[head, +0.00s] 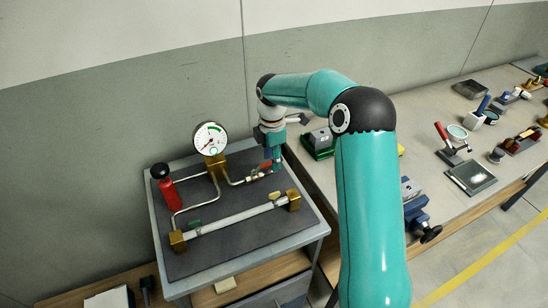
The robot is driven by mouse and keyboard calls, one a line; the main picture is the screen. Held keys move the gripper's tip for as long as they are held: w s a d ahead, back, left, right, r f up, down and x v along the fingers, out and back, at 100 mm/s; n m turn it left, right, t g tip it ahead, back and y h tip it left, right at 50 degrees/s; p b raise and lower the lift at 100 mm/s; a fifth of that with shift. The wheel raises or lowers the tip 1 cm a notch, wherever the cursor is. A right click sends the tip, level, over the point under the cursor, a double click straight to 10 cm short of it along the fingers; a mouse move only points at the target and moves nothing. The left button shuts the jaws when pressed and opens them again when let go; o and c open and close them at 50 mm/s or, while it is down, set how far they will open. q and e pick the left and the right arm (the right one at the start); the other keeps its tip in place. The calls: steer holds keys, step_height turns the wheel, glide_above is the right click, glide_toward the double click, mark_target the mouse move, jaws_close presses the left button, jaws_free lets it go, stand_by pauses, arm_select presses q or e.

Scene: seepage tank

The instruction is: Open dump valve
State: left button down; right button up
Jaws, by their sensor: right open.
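The test rig stands on a grey-topped bench (206,262). It has a round white dial gauge (210,138) with a red needle on a brass block. Small valve handles show on its pipes: a red one (264,172) at the back right, an orange one (275,196) by the right brass block, and a green one (194,223) near the front left. I cannot tell which is the dump valve. My right gripper (271,163) points down, open, close above the red handle; the arm hides part of this area. Whether it touches the handle is unclear. My left gripper is out of view.
A red cylinder with a black knob (169,190) stands at the rig's left. A silver tube (236,218) runs along the front between brass blocks. A long bench (440,103) at right holds a green-and-grey box (319,141) and several tools. The wall is close behind.

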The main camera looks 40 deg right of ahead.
step_height(320, 180, up, 12)
steer(key=shift+f, duration=0.15)
stand_by(0.7)
